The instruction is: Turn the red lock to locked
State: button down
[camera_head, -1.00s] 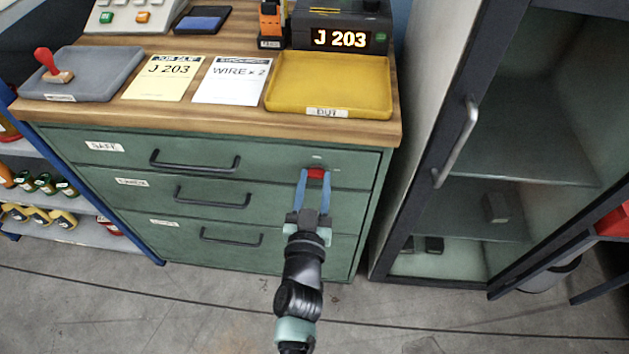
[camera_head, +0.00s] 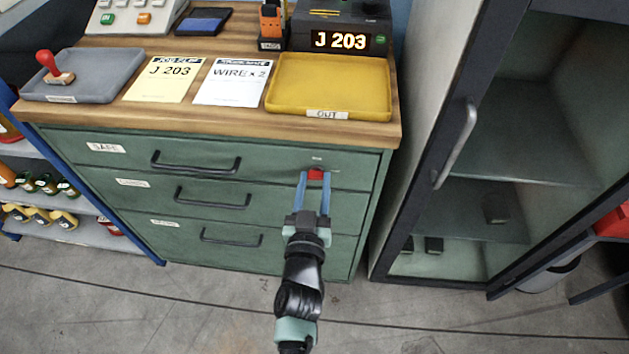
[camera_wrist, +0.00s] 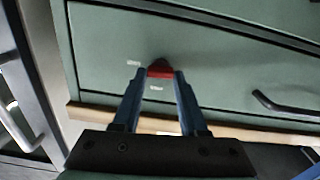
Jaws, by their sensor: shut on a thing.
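The red lock (camera_head: 315,174) is a small red knob on the right end of the top green drawer (camera_head: 268,165). It also shows in the wrist view (camera_wrist: 160,69), between the fingertips. My gripper (camera_head: 314,178) reaches up to the drawer front, and its two blue fingers (camera_wrist: 158,78) are shut on the lock, one on each side. Small pale marks lie on the drawer face around the lock, too small to read. The fingers hide part of the knob's sides.
A black drawer handle (camera_head: 196,164) is left of the lock. The wooden top (camera_head: 230,127) overhangs above, with a yellow tray (camera_head: 330,85). A glass-doored cabinet (camera_head: 455,150) stands close on the right. The floor in front is clear.

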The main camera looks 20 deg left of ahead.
jog(key=shift+c, duration=2.2)
grip_release()
jog(key=v, duration=1.3)
jog(key=shift+p, duration=0.35)
